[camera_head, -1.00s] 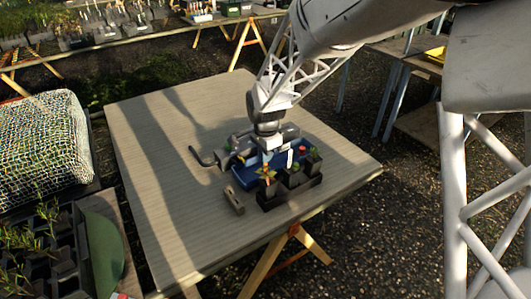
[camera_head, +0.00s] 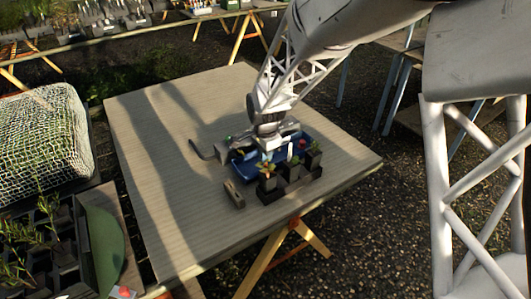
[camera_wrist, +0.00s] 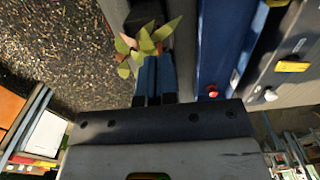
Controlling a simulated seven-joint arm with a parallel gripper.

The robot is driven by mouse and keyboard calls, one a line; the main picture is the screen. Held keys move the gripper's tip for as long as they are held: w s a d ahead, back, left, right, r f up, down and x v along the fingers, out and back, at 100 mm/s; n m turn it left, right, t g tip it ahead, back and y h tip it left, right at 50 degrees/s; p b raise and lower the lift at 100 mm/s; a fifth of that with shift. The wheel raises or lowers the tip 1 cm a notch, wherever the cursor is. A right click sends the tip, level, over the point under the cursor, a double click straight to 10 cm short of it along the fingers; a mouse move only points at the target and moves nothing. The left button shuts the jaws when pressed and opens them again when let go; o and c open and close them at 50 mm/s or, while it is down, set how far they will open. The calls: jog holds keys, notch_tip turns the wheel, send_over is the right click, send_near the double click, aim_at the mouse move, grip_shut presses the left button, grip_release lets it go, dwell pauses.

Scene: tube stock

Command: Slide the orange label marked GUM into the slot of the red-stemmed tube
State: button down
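My gripper (camera_head: 267,156) points down over the front of the blue tray, just behind the leftmost potted tube (camera_head: 267,183). In the wrist view its two blue-grey fingers (camera_wrist: 156,80) are close together beside a seedling with yellow-green leaves (camera_wrist: 147,42). I cannot tell whether a thin label is between them. The dark tubes stand in a black rack (camera_head: 291,190) near the table's front edge. A white upright tag (camera_head: 290,150) shows behind the middle tube. I cannot read GUM anywhere or pick out a red stem with certainty.
The blue tray (camera_head: 243,173) lies behind the rack. A small tan-grey block (camera_head: 233,195) lies left of it. In the wrist view a grey body (camera_wrist: 285,85) carries a yellow patch, and a red knob (camera_wrist: 212,92) is near the fingers. The table's left side (camera_head: 165,190) is clear.

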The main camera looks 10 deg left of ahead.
jog(key=shift+f, duration=0.6)
jog(key=shift+f, duration=0.3)
dwell(0.4)
jog(key=c, duration=1.3)
grip_release()
jog(key=shift+r, duration=0.15)
jog(key=shift+r, duration=3.8)
